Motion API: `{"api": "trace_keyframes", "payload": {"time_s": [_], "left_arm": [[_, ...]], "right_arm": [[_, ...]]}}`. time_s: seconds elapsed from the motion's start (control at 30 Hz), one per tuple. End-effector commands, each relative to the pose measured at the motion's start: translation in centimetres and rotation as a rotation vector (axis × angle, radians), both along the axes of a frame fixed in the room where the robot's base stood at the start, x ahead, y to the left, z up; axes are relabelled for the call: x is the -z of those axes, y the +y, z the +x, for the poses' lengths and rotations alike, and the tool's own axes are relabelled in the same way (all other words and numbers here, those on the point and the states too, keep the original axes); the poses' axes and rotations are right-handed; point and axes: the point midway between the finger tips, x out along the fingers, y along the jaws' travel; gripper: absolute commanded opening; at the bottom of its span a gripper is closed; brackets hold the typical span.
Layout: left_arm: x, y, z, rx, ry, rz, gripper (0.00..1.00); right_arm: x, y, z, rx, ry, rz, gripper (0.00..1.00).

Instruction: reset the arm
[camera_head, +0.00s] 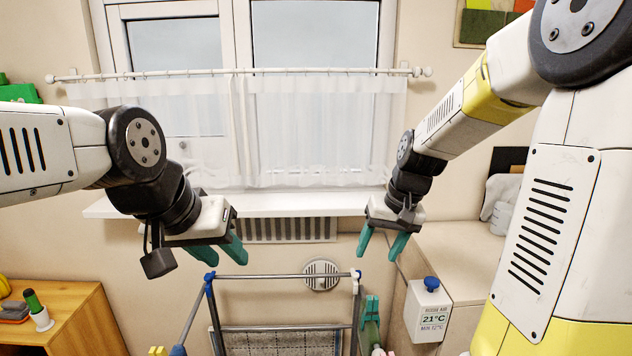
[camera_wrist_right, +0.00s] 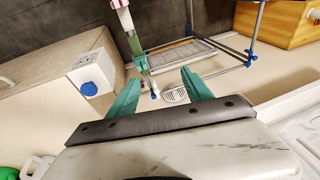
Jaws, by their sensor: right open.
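My left gripper (camera_head: 222,251) is in the head view, left of the middle, in front of the window sill. Its teal fingers point down and stand apart, with nothing seen between them. My right gripper (camera_head: 381,246) is right of the middle, with its teal fingers spread and empty. In the right wrist view its two fingers (camera_wrist_right: 162,95) are wide apart with clear space between them. Both arms are raised, and both grippers hang above the level of the metal rack's (camera_head: 285,276) top bar.
A white box reading 21°C with a blue knob (camera_head: 428,312) stands right of the rack, beside a beige counter (camera_head: 460,255). A wooden cabinet (camera_head: 75,315) is at lower left. The window sill (camera_head: 290,203) runs behind both grippers. A teal-clipped bottle (camera_head: 370,325) is by the rack.

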Motion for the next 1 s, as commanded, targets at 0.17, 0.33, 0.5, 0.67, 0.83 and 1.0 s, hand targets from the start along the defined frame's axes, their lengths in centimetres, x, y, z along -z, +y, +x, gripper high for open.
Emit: {"api": "trace_keyframes", "payload": {"time_s": [0.17,0.33,0.5,0.67,0.83,1.0], "left_arm": [[0.0,0.0,0.0,0.0,0.0,0.0,0.36],[0.0,0.0,0.0,0.0,0.0,0.0,0.36],[0.0,0.0,0.0,0.0,0.0,0.0,0.36],[0.0,0.0,0.0,0.0,0.0,0.0,0.36],[0.0,0.0,0.0,0.0,0.0,0.0,0.36],[0.0,0.0,0.0,0.0,0.0,0.0,0.36]], "right_arm": [[-5.1,0.2,-4.8,-0.006,-0.106,0.034,0.59],[-8.2,0.2,-9.7,-0.01,-0.204,0.032,0.59],[-9.7,0.2,-13.7,-0.008,-0.286,0.01,0.59],[-10.1,0.1,-15.6,-0.006,-0.328,-0.011,0.59],[-10.1,0.1,-16.2,-0.004,-0.337,-0.017,0.59],[-10.1,0.1,-16.1,-0.005,-0.337,-0.016,0.59]]}}
